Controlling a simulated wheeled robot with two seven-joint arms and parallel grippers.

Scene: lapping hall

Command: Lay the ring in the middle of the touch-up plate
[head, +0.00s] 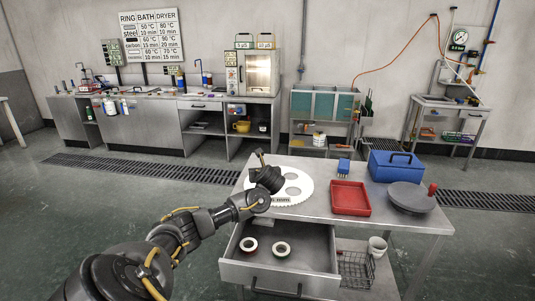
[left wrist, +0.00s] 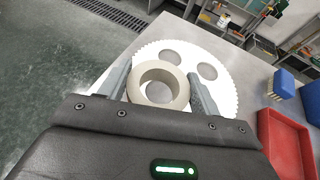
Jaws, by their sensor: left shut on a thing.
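My left gripper (left wrist: 160,90) is shut on a pale beige ring (left wrist: 158,67), with one finger on each side of it. In the head view the left gripper (head: 262,163) is over the left part of a white toothed disc with round holes (head: 294,187), which also shows behind the ring in the left wrist view (left wrist: 225,92). The ring is hidden in the head view, and its height above the disc is hard to tell. A dark grey round plate with a red knob (head: 410,197), seemingly the touch-up plate, sits at the table's right, bare on top. My right gripper is not in view.
The open drawer (head: 278,276) below holds two rings (head: 281,249). A wire basket (head: 355,270) and white cup (head: 377,245) are underneath.

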